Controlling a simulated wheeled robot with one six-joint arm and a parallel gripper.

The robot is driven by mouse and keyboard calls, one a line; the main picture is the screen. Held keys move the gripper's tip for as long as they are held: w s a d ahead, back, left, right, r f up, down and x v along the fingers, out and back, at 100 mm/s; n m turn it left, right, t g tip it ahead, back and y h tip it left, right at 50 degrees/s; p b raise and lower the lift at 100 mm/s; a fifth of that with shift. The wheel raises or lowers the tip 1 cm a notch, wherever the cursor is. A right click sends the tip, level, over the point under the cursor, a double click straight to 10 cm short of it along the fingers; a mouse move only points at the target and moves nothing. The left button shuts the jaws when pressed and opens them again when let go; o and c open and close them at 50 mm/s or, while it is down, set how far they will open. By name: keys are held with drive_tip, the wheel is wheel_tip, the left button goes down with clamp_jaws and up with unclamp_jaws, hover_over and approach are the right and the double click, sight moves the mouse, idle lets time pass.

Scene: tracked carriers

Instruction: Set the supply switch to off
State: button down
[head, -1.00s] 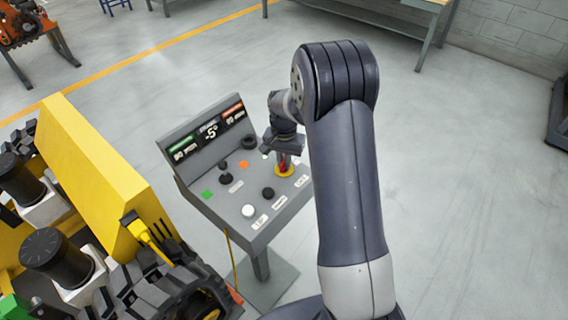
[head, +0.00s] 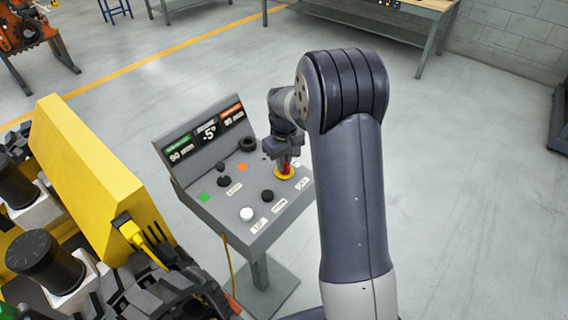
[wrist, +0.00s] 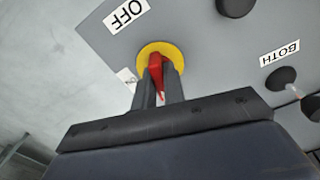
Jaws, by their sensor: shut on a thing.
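The supply switch is a red handle (wrist: 155,66) on a round yellow plate (wrist: 175,54) in the wrist view. In the head view its red handle (head: 287,168) and yellow plate (head: 284,178) are at the right side of the grey control console (head: 258,179). My gripper (wrist: 161,88) is shut on the red handle, one finger on each side, and partly hides it. An OFF label (wrist: 126,14) lies beside the plate, upside down in the wrist view. A second label (wrist: 127,79) is mostly hidden behind a finger. I cannot tell which label the handle points to.
Black knobs (head: 267,196), a white button (head: 246,214), a green square (head: 203,197) and an orange one (head: 242,167) share the console. A yellow panel (head: 90,165) with tracked machinery stands close at left.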

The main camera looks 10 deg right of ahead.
drive_tip(key=shift+n, duration=1.3)
drive_tip(key=shift+r, duration=0.1)
drive_tip(key=c, duration=1.5)
unclamp_jaws()
wheel_tip(320, 180, up, 11)
drive_tip(key=shift+f+b, duration=0.15)
drive_tip(key=shift+b, duration=0.55)
